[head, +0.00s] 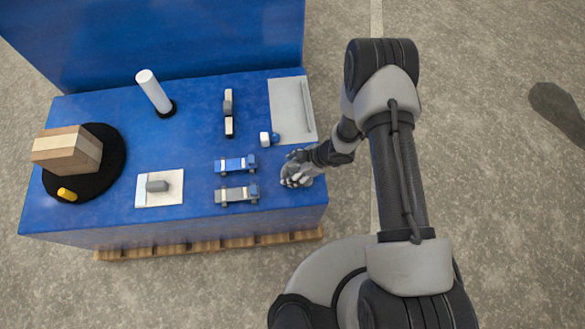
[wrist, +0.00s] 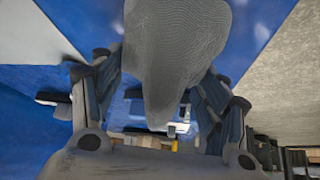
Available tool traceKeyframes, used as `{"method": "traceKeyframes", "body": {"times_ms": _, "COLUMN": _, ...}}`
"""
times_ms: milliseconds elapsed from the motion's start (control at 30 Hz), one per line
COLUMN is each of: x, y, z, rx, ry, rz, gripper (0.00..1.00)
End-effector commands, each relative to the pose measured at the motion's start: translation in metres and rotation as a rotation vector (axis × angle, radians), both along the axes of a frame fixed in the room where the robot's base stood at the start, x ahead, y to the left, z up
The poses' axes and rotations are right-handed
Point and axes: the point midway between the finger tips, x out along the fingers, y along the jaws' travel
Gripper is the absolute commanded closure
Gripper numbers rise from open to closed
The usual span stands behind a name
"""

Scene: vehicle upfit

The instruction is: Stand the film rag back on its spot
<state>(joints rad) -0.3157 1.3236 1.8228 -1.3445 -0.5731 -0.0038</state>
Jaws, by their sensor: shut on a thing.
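My gripper (head: 297,171) is over the right front part of the blue table. In the wrist view, my gripper (wrist: 160,95) is shut on a grey, finely textured thing, which I take to be the film rag (wrist: 178,45). The rag fills the space between the two fingers and hides much of the view past them. In the head view the rag is hard to tell apart from the grey gripper. I cannot tell whether it touches the table. No spot marked for the rag can be made out.
A blue panel rises behind.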

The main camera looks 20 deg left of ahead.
Motion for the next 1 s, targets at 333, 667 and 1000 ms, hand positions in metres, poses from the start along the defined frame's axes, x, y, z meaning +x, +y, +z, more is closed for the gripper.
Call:
{"method": "traceKeyframes", "body": {"times_ms": 333, "x": 0.0, "y": 0.0, "z": -0.008, "rx": 0.0, "ry": 0.0, "rz": 0.0, "gripper": 0.76}}
{"method": "traceKeyframes", "body": {"times_ms": 667, "x": 0.0, "y": 0.0, "z": -0.015, "rx": 0.0, "ry": 0.0, "rz": 0.0, "gripper": 0.76}}
{"method": "traceKeyframes", "body": {"times_ms": 1000, "x": 0.0, "y": 0.0, "z": -0.018, "rx": 0.0, "ry": 0.0, "rz": 0.0, "gripper": 0.76}}
